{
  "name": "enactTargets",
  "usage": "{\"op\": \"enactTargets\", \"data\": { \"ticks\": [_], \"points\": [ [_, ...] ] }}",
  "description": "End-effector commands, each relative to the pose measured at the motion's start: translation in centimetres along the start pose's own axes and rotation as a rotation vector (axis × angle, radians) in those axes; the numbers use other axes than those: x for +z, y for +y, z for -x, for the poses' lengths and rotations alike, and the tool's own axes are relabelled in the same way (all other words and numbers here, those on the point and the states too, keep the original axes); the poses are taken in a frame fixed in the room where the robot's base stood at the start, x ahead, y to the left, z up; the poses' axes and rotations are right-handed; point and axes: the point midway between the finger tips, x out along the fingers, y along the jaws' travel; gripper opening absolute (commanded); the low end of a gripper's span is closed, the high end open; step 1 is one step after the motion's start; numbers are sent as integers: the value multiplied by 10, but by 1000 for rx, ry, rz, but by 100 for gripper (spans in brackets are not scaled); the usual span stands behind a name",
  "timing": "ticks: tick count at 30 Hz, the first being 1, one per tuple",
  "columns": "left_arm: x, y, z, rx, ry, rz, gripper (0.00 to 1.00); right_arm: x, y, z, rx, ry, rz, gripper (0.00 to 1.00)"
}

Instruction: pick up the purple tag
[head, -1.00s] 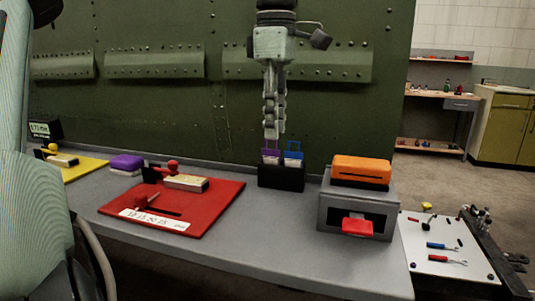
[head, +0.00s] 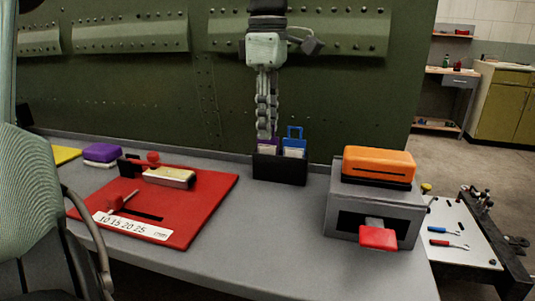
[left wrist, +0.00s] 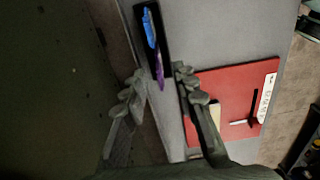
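The purple tag (head: 267,147) stands upright in a black holder (head: 280,168) on the grey bench, left of a blue tag (head: 295,143). My left gripper (head: 266,136) points down just over the purple tag and hides part of its loop. In the left wrist view, the purple tag (left wrist: 160,76) appears between the spread fingers of my left gripper (left wrist: 158,86), with the blue tag (left wrist: 149,28) beyond it. The fingers are open and empty; I cannot tell whether they touch the tag. My right gripper is not in view.
A grey box (head: 374,216) with an orange top and a red block stands right of the holder. A red board (head: 205,205) with a stamp and a purple-topped block (head: 102,152) lie to the left. The green riveted panel (head: 210,90) rises close behind.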

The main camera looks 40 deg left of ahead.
Motion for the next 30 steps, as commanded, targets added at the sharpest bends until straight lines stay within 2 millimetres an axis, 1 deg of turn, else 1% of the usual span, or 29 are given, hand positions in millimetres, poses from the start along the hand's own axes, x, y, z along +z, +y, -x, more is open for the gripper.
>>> {"op": "enactTargets", "data": {
  "ticks": [1,4,12,14,19,30],
  "points": [
    [0,-1,-8,-3,0,-1,28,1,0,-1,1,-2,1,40],
    [0,0,-18,-1,0,-1,28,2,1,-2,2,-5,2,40],
    [0,0,-20,0,0,0,28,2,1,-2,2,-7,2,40],
    [0,0,-20,0,0,0,21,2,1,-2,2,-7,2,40],
    [0,0,-20,0,0,0,0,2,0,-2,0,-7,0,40],
    [0,0,-20,1,0,0,0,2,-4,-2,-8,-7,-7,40]
  ]
}}
